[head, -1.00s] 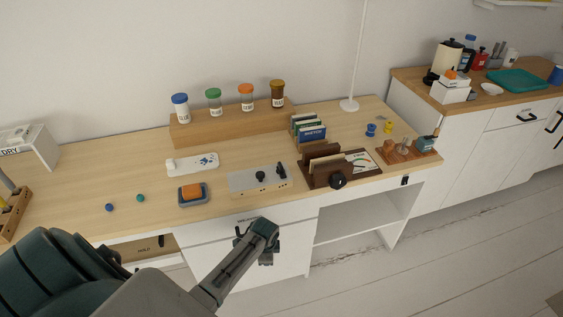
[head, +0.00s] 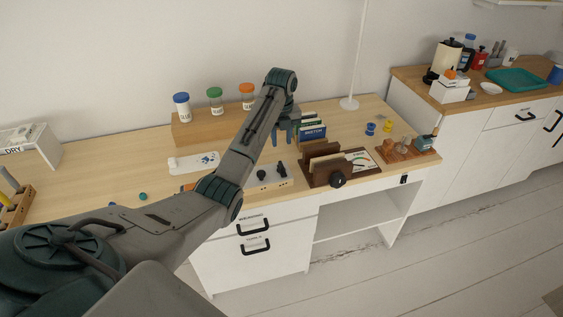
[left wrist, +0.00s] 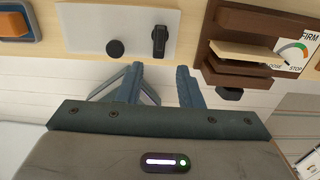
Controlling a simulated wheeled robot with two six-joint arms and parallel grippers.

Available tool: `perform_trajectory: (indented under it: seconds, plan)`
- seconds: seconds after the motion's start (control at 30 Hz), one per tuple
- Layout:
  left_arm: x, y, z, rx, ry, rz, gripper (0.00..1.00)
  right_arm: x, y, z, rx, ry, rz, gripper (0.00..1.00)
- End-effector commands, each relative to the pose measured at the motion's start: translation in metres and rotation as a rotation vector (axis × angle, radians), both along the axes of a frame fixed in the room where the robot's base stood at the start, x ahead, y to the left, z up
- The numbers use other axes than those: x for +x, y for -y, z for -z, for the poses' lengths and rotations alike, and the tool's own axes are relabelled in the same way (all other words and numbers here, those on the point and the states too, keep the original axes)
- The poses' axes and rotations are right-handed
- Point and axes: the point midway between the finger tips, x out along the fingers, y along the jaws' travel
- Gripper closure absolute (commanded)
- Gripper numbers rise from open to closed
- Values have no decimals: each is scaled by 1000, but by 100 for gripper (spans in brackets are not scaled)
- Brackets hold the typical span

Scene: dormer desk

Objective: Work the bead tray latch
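A white tray (head: 183,165) with small blue pieces and a raised peg at its left end lies on the desk; I cannot make out a separate latch on it. A pale grey control box (head: 272,184) with a round black knob and a black lever stands right of it, partly behind my arm. It also shows in the left wrist view (left wrist: 85,32), with the lever (left wrist: 159,41) near the top. My left gripper (head: 284,139) is over the desk, fingers pointing down. In the left wrist view its fingers (left wrist: 160,72) are apart and empty, below the box. My right gripper is not seen.
A brown wooden holder (head: 318,177) with a dial card and black knob stands right of the box. Jars (head: 182,107) stand on a wooden riser behind. An orange block (left wrist: 14,22) sits in a blue-grey dish left of the box. Drawers (head: 272,225) are below.

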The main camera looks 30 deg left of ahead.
Motion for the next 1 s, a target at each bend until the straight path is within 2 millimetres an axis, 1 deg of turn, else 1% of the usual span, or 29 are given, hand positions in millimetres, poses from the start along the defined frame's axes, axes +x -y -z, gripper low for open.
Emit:
perform_trajectory:
  seconds: [0.17, 0.4, 0.53, 0.7, 1.0]
  plan:
    - [-2, 0, 25, -1, -6, 2, 67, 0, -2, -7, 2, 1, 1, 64]
    - [-1, 0, 71, -1, -3, 0, 67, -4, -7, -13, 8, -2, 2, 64]
    - [-1, 0, 90, -1, -3, 0, 67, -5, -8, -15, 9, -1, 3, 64]
    - [-1, 0, 103, 0, -1, 0, 67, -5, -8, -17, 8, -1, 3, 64]
    - [-1, 0, 105, 0, 0, 0, 67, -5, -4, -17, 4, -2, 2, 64]
